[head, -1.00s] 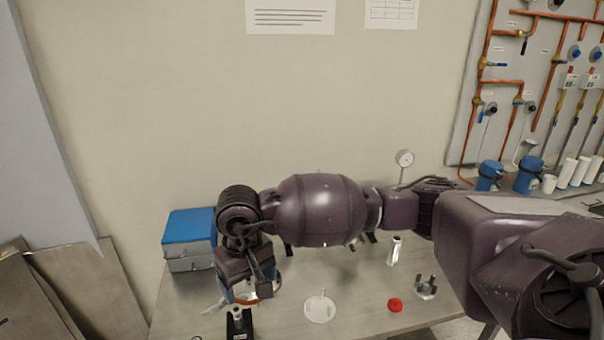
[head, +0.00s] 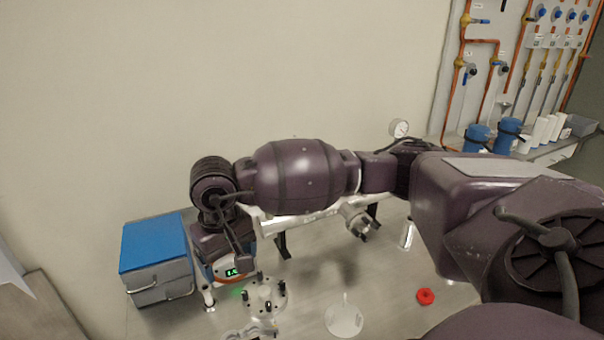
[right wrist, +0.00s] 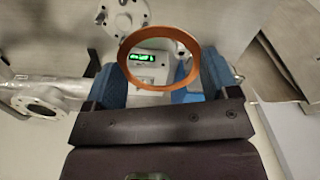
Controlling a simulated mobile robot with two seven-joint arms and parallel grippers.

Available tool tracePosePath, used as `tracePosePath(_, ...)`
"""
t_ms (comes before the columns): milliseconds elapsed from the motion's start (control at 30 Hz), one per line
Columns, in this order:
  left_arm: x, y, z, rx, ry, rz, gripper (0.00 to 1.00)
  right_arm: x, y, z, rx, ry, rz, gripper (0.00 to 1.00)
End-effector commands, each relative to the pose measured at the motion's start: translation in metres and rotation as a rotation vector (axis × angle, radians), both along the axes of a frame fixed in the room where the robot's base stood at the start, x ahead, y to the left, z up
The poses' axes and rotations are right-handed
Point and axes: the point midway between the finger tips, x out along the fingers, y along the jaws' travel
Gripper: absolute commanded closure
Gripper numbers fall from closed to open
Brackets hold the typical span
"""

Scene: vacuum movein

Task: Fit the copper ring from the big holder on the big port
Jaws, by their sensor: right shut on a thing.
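My right gripper (head: 230,268) is shut on the copper ring (right wrist: 190,46), which stands out between its blue fingertips (right wrist: 160,88) in the right wrist view. Another flange (right wrist: 125,16) shows beyond the ring. I cannot tell which is the big port. A round holder with dark posts (head: 265,296) stands right of and below the gripper. My left gripper is out of view.
A device with a green display (right wrist: 150,58) shows through the ring. A blue-lidded box (head: 155,245) stands close left of my gripper. A white disc (head: 345,317) and a red part (head: 425,296) lie at the front. My right forearm hides the table's back.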

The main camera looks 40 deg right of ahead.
Motion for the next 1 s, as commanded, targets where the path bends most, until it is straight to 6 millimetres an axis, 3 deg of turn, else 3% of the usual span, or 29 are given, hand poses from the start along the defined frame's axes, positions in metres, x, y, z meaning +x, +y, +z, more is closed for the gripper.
tracePosePath(33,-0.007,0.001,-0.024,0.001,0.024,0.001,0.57,0.000,0.000,-0.025,-0.001,0.011,0.001,0.37)
tracePosePath(200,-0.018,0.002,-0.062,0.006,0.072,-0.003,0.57,0.001,-0.001,-0.065,-0.001,0.016,-0.008,0.37)
tracePosePath(367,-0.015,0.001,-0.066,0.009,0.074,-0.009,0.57,0.011,-0.015,-0.079,-0.006,0.003,-0.151,0.37)
tracePosePath(600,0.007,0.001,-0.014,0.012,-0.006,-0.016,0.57,0.046,-0.072,-0.037,-0.007,-0.037,-0.705,0.37)
tracePosePath(800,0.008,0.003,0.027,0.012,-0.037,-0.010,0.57,0.071,-0.133,0.006,0.006,-0.033,-1.235,0.37)
tracePosePath(1000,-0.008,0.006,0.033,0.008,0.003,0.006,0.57,0.086,-0.191,0.029,0.009,-0.015,-1.724,0.37)
